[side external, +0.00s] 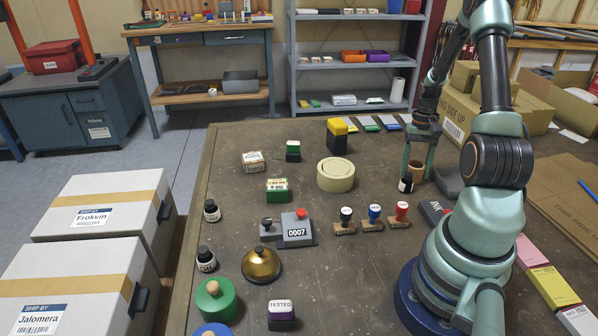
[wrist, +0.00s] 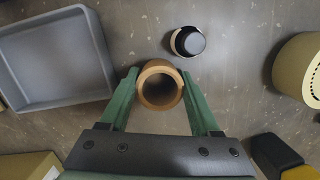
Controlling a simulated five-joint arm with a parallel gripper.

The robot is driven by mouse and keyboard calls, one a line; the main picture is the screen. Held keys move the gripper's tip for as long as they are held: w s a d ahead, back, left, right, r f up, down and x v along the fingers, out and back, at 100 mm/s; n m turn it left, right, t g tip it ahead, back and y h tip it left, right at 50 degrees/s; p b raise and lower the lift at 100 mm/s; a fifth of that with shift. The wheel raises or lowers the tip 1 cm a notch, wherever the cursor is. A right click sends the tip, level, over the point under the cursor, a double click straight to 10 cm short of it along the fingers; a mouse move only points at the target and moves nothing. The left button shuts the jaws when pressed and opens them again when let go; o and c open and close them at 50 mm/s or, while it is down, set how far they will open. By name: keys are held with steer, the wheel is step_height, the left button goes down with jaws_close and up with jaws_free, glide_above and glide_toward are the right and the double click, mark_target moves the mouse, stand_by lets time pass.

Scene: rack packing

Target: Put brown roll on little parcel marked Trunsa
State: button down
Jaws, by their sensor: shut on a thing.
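The brown roll (wrist: 160,85) stands upright between the two green fingers of my gripper (wrist: 160,92) in the wrist view, with its open end facing the camera. In the side view my gripper (side external: 418,160) points down at the right of the table, shut on the roll (side external: 415,169), low at or just above the tabletop. A small brown parcel (side external: 253,161) with a white label lies on the back left of the table, apart from my gripper. Its label is too small to read, so I cannot tell if it says Trunsa.
A black bottle (side external: 405,183) stands close to the roll, as the wrist view shows too (wrist: 188,42). A cream tape roll (side external: 336,175), several stamps (side external: 373,218) and a green box (side external: 277,190) lie leftward. A grey tray (wrist: 52,104) is beside my gripper. Large parcels (side external: 95,222) stand at left.

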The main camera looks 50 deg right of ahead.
steer(key=shift+f, duration=0.15)
steer(key=shift+c, duration=0.6)
jaws_free()
step_height(320, 180, up, 12)
steer(key=w+d, duration=0.1)
steer(key=d, duration=0.1)
steer(key=w+a+r+n+t+h, duration=0.1)
steer(key=w+a+r+n, duration=0.2)
steer(key=a, duration=0.6)
steer(key=w+a+r+n+t+h, duration=0.1)
steer(key=w+a+r+n+t, duration=0.1)
steer(key=a, duration=0.7)
steer(key=w+a+r+n+t+h, duration=0.1)
steer(key=w+a+r+n, duration=0.3)
steer(key=a, duration=0.5)
step_height(320, 180, up, 3)
steer(key=shift+w+f, duration=0.2)
steer(key=shift+w, duration=0.7)
steer(key=shift+o, duration=0.6)
steer(key=s+a+n+t+y, duration=0.1)
steer(key=s+a+n+t, duration=0.1)
steer(key=a, duration=0.6)
steer(key=shift+a+r+n+t, duration=0.2)
steer(key=shift+a+n+t, duration=0.1)
steer(key=shift+n, duration=0.2)
